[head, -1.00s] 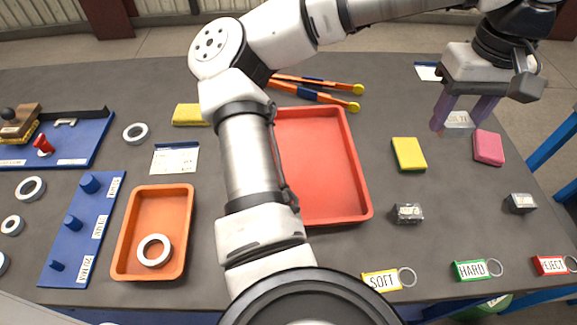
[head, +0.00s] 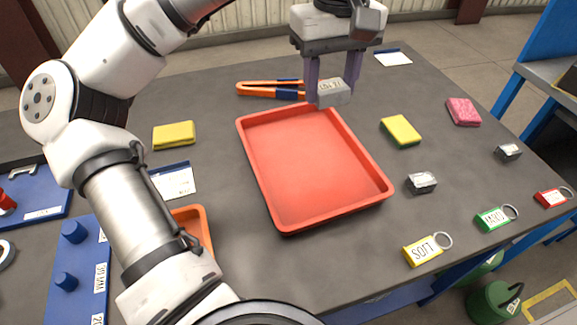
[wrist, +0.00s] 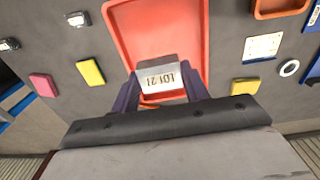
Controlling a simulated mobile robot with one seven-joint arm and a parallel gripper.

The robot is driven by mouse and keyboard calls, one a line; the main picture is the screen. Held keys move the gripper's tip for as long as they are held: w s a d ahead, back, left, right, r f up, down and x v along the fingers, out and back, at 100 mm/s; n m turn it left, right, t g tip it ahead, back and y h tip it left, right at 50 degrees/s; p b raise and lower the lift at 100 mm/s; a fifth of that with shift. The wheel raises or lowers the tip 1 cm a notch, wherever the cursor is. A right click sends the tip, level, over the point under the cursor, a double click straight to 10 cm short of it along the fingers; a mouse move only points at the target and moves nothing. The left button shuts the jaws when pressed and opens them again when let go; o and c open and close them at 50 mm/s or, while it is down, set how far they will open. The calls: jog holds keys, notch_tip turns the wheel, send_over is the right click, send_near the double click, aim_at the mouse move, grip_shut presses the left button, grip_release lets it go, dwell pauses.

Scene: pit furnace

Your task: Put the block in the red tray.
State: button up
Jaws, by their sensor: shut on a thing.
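My gripper (head: 332,90) is shut on a silver-grey block (head: 334,92) with dark printed characters on its face. In the wrist view the block (wrist: 162,77) sits between the two purple fingers. The empty red tray (head: 262,180) lies on the grey table, and it also shows in the wrist view (wrist: 160,30). In the head view my gripper and the block are at the tray's far edge. In the wrist view the block overlaps the tray's near end. It appears held above the table; the exact height is hard to tell.
Yellow sponges (head: 402,130) (head: 174,135), a pink sponge (head: 463,111) and two small metal blocks (head: 421,183) (head: 508,152) lie around the tray. Orange-handled tongs (head: 268,89) lie behind it. Labelled tags (head: 424,251) line the front edge. An orange tray (head: 205,232) is partly hidden by my arm.

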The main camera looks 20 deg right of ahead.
aim_at(318, 183)
notch_tip(318, 183, down, 20)
jog(key=shift+r+p, duration=0.1)
jog(key=shift+p, duration=0.4)
jog(key=shift+f+b, duration=0.3)
jog(key=shift+b, duration=0.05)
jog(key=o, duration=1.2)
jog(key=shift+r, duration=0.1)
jog(key=shift+r, duration=0.1)
jog(key=shift+r+p, duration=0.2)
jog(key=shift+p, duration=0.3)
notch_tip(318, 183, up, 12)
jog(key=shift+f+b, duration=0.15)
jog(key=shift+b, duration=0.7)
